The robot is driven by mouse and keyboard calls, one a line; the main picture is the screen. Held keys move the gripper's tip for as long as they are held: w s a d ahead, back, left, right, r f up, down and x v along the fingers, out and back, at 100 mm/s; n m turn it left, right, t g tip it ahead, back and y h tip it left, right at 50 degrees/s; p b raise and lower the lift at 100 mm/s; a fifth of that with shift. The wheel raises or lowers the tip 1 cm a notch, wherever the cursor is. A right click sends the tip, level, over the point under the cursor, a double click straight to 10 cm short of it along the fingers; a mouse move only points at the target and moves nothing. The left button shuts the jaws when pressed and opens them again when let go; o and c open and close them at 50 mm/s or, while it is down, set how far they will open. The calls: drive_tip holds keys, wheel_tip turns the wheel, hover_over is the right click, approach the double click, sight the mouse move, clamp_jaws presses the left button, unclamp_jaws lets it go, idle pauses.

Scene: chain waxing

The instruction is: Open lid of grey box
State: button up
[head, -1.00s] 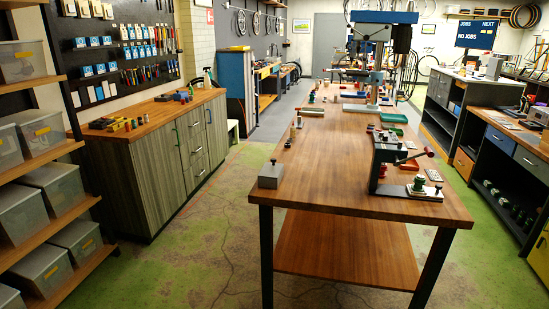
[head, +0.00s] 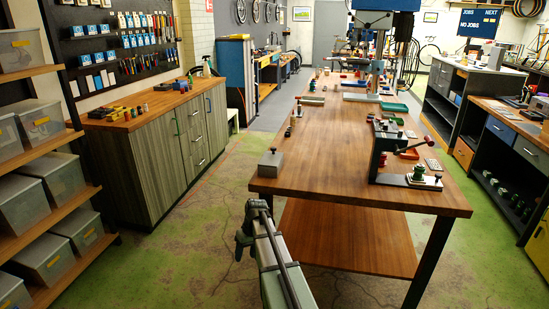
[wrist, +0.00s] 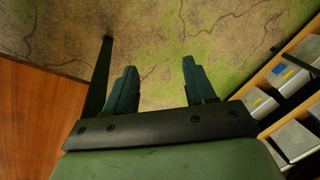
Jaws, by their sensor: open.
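A small grey box (head: 270,164) with a knob on its lid sits at the near left corner of the wooden table (head: 340,150). Its lid looks shut. In the head view my arm reaches up from the bottom, and its end is in front of the table's near edge, below the box and apart from it. In the wrist view my gripper (wrist: 157,85) has its two dark green fingers spread, with only floor between them. The grey box does not show in the wrist view.
A press stand with a red-handled lever (head: 400,140) stands at the table's right. Shelves with grey bins (head: 45,205) are at the left; they also show in the wrist view (wrist: 297,138). A wood-topped cabinet (head: 165,150) stands behind them. The table middle is mostly clear.

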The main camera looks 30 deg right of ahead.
drive_tip(key=w+d+r+t, duration=0.1)
drive_tip(key=w+d+r, duration=0.25)
drive_tip(key=r, duration=0.45)
drive_tip(key=w+d+r+t, duration=0.15)
drive_tip(key=d+r, duration=0.25)
drive_tip(key=r, duration=0.4)
wheel_tip(320, 180, up, 25)
drive_tip(key=t+h, duration=0.1)
drive_tip(key=h, duration=0.2)
hover_over(275, 148)
drive_tip(key=s, duration=0.5)
drive_tip(key=x, duration=1.3)
drive_tip(key=shift+w+a+f, duration=0.1)
drive_tip(key=shift+w+a, duration=0.1)
drive_tip(key=shift+a, duration=0.15)
clamp_jaws()
